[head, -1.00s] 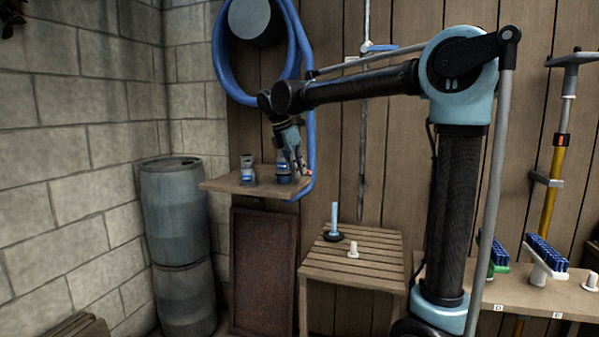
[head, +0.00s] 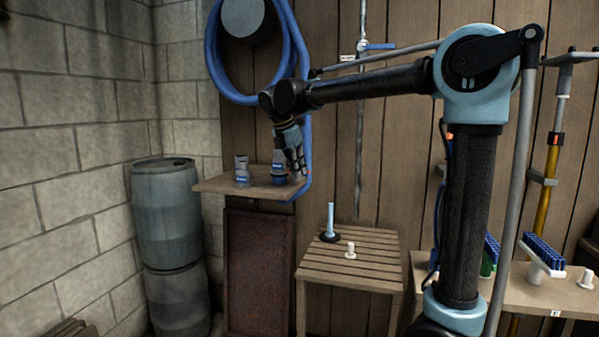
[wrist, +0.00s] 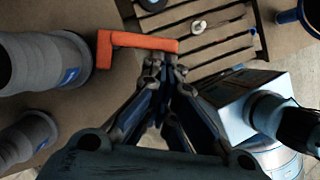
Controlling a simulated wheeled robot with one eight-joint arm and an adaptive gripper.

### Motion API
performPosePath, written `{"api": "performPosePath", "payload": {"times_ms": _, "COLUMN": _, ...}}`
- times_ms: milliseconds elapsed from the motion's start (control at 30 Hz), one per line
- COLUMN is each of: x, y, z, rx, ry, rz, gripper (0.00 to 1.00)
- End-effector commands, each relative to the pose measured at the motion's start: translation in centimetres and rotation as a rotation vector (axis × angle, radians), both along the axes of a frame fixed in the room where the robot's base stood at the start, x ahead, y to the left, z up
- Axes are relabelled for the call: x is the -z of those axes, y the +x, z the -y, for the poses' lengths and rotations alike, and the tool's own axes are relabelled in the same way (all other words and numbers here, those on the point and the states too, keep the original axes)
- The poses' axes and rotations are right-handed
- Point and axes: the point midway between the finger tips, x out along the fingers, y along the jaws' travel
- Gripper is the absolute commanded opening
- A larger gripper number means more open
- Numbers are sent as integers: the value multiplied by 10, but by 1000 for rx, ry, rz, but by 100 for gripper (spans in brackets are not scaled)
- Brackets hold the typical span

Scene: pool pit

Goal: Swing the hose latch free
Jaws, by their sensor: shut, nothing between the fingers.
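The orange L-shaped latch (wrist: 140,42) lies just past my fingertips in the wrist view, its long bar across the picture and its short leg at the left.
A small wall shelf (head: 215,186) holds two grey fittings with blue labels (head: 242,172), which stand left of my gripper in the wrist view (wrist: 40,65). A slatted table (head: 370,262) stands below right. Grey barrels (head: 168,215) stand left; a brush bench is at right.

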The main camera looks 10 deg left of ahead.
Motion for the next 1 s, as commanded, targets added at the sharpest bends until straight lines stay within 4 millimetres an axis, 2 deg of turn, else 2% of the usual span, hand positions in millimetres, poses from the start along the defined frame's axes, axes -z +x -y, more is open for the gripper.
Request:
{"api": "performPosePath", "payload": {"times_ms": 433, "x": -1, "y": -3, "z": -12, "rx": 1, "ry": -1, "rz": 3, "gripper": 0}}
{"api": "performPosePath", "payload": {"times_ms": 667, "x": 0, "y": -18, "z": -26, "rx": 6, "ry": -2, "rz": 3, "gripper": 0}}
{"api": "performPosePath", "payload": {"times_ms": 1000, "x": -59, "y": -38, "z": -40, "rx": 11, "ry": -3, "rz": 3, "gripper": 0}}
